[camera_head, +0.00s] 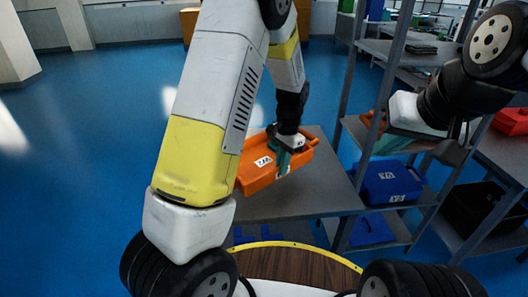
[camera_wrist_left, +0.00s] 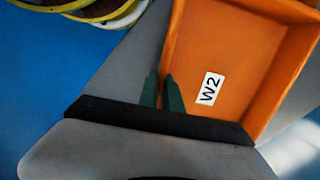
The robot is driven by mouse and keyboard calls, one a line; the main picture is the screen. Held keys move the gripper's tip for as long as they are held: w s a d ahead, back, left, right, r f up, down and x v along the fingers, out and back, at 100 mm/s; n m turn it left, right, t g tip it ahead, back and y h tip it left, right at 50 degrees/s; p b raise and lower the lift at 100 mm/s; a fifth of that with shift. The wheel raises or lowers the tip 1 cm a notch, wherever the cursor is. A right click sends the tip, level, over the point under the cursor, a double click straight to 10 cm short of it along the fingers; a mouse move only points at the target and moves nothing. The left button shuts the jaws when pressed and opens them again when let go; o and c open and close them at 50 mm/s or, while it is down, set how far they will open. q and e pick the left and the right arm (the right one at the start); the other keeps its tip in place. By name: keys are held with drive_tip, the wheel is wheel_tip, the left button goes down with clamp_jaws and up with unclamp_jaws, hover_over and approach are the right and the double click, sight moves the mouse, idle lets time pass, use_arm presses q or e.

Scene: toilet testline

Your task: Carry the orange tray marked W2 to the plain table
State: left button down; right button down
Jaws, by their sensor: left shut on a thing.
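The orange tray (camera_head: 258,180) with a white label is over the grey table (camera_head: 312,190) in the head view. In the left wrist view the tray (camera_wrist_left: 245,45) fills the upper right, and its label reads W2. My left gripper (camera_head: 284,158) is shut on the tray's side wall; its green fingers also show close together in the left wrist view (camera_wrist_left: 161,90). I cannot tell whether the tray touches the tabletop. My right gripper (camera_head: 398,140) is at the right in front of the shelves, its fingers not clearly distinguishable.
A grey shelf rack (camera_head: 352,75) stands right of the table, with a blue bin (camera_head: 388,184) on it. A red bin (camera_head: 512,121) is at the far right. Blue floor (camera_head: 80,150) is open to the left. The tabletop's front part is bare.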

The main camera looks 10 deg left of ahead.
sight(257, 168)
use_arm(q)
drive_tip(key=d+f+m, duration=0.2)
drive_tip(key=d+m, duration=0.4)
drive_tip(key=d, duration=0.1)
drive_tip(key=shift+t+y, duration=0.3)
drive_tip(key=w+a, duration=0.1)
drive_tip(key=a, duration=0.4)
drive_tip(key=w+a+f, duration=0.1)
drive_tip(key=a, duration=0.9)
drive_tip(key=shift+w+a+f, duration=0.25)
drive_tip(key=shift+w+f, duration=0.05)
drive_tip(key=shift+w, duration=0.1)
drive_tip(key=shift+a+f, duration=0.1)
drive_tip(key=shift+f, duration=1.65)
drive_tip(key=c, duration=1.5)
unclamp_jaws()
drive_tip(key=shift+f, duration=0.15)
